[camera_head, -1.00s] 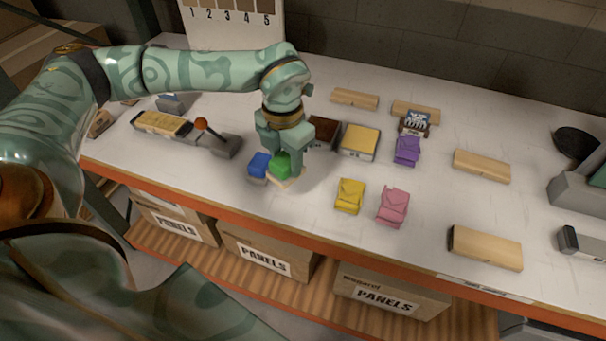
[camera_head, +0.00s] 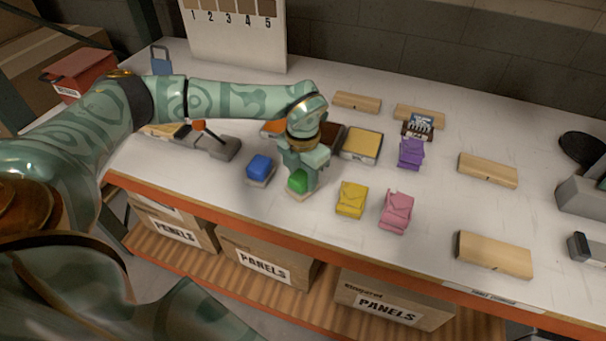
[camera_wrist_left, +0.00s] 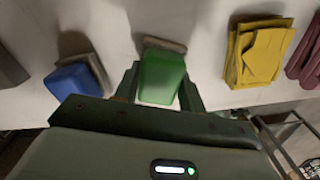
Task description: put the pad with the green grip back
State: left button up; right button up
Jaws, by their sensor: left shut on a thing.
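The pad with the green grip (camera_head: 298,182) is in my left gripper (camera_head: 303,178), near the front of the table. In the left wrist view the green grip (camera_wrist_left: 161,78) sits between the two fingers, which are shut on it. The pad's pale base (camera_wrist_left: 165,45) shows just beyond the grip. I cannot tell whether the base touches the table. A pad with a blue grip (camera_head: 259,168) stands to the left of it, apart; it also shows in the left wrist view (camera_wrist_left: 75,82). My right gripper is not in view.
A folded yellow cloth (camera_head: 351,200), a pink one (camera_head: 396,211) and a purple one (camera_head: 411,154) lie to the right. An open pad with a yellow face (camera_head: 362,145) lies behind. Wooden blocks (camera_head: 494,254) stand further right. A lever box (camera_head: 217,147) is at left.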

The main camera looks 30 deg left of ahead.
aim_at(303, 174)
pick_arm(q)
jog(key=o, duration=0.9)
jog(key=shift+f, duration=0.1)
notch_tip(303, 174, up, 12)
jog(key=shift+r+p, duration=0.2)
jog(key=shift+p, duration=1)
